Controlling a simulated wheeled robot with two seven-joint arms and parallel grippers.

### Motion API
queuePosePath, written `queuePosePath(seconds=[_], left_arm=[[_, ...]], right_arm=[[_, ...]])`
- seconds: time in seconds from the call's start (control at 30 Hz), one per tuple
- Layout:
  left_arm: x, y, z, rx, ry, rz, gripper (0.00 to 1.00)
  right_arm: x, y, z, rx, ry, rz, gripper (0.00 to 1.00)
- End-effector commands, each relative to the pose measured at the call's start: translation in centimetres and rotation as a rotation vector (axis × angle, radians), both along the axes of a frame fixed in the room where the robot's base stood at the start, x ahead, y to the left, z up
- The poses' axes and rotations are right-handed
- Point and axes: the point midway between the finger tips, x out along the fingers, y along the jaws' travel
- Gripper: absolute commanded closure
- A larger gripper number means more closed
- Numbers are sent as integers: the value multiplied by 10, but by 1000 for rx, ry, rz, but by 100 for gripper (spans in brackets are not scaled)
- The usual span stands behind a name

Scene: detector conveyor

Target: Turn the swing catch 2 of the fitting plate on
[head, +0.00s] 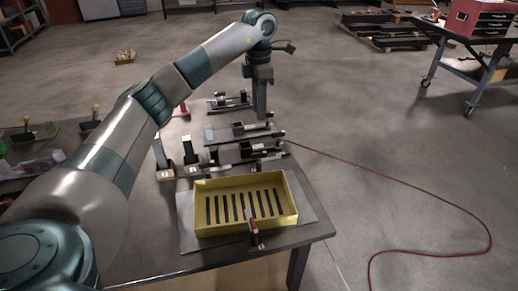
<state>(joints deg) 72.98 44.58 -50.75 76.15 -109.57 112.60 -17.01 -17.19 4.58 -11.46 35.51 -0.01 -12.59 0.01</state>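My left arm comes in from the left and reaches over the workbench. Its gripper (261,117) points down at the back right part of the bench, near a grey plate with dark fittings (222,136). The fingertips are small and partly merge with the dark parts behind, so their opening and any contact cannot be made out. Similar dark fittings lie behind this plate (226,103) and in front of it (255,152). Which of these is the fitting plate, and which part is swing catch 2, is too small to tell. My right gripper is not in view.
A yellow slotted tray (203,226) stands at the bench front, with a small red and dark block (253,232) at its front edge. Upright dark blocks (188,150) stand left of the plates. A red cable (400,181) crosses the floor. A wheeled table (490,50) is at the right.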

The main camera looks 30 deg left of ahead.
Motion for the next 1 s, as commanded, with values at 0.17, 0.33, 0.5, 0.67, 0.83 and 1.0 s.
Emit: queuePosePath(seconds=[0.17, 0.33, 0.5, 0.67, 0.83, 1.0], left_arm=[[-1, 0, -16, -1, 2, 0, 73], [-1, 0, -42, -1, 3, 0, 73], [-1, -1, -73, -2, 4, -1, 73], [-2, -1, -102, -2, 4, 0, 73], [-2, -1, -131, -2, 4, 0, 73], [-1, -1, -153, -3, 1, 0, 73]], right_arm=[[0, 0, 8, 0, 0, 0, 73], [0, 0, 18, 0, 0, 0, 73], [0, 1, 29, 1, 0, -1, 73], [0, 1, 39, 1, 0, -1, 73], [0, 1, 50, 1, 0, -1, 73], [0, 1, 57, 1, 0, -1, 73]])
